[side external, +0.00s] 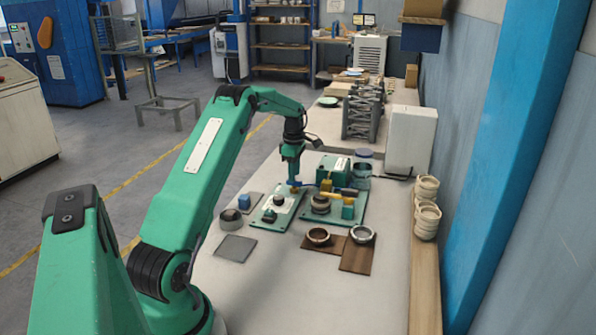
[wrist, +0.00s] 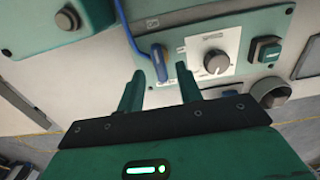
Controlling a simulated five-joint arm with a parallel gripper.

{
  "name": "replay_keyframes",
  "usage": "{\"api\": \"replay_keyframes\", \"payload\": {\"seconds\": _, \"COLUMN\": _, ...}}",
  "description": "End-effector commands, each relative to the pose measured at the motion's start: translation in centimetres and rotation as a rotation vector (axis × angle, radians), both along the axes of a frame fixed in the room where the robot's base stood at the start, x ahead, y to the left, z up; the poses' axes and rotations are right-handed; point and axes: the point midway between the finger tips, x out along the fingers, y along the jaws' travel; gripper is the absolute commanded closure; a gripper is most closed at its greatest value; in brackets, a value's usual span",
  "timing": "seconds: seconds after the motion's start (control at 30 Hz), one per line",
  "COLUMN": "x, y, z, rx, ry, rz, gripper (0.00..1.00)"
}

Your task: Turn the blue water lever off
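The blue water lever (wrist: 159,62) shows in the wrist view as a short blue handle on the teal control panel (wrist: 185,28), with a thin blue strip running up and left from it. An "Off" label is printed just above it. My gripper (wrist: 160,71) is open, its two teal fingers apart, with the lever's end showing in the gap near their tips. I cannot tell whether either finger touches it. In the side view my gripper (side external: 292,174) points down over the panel (side external: 270,215), and the lever (side external: 296,183) is a small blue spot at its tip.
On the panel, a silver knob (wrist: 214,62) and a dark green button (wrist: 265,49) sit right of the lever. In the side view, a green machine (side external: 333,170) stands just right of my gripper.

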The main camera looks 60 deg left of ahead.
Motion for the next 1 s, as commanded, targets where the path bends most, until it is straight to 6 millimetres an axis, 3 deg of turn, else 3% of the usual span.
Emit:
{"api": "replay_keyframes", "payload": {"seconds": 0.2, "x": 0.0, "y": 0.0, "z": -2.0, "rx": 0.001, "ry": -0.001, "rz": 0.000, "gripper": 0.65}}
{"api": "replay_keyframes", "payload": {"seconds": 0.57, "x": 0.0, "y": 0.0, "z": -2.4, "rx": 0.001, "ry": -0.001, "rz": 0.000, "gripper": 0.65}}
{"api": "replay_keyframes", "payload": {"seconds": 0.6, "x": 0.0, "y": 0.0, "z": -2.4, "rx": 0.001, "ry": -0.001, "rz": 0.000, "gripper": 0.67}}
{"api": "replay_keyframes", "payload": {"seconds": 0.77, "x": 0.0, "y": 0.0, "z": -2.4, "rx": 0.001, "ry": -0.001, "rz": 0.000, "gripper": 0.98}}
{"api": "replay_keyframes", "payload": {"seconds": 1.0, "x": 0.0, "y": 0.0, "z": -2.4, "rx": 0.001, "ry": -0.001, "rz": -0.004, "gripper": 1.00}}
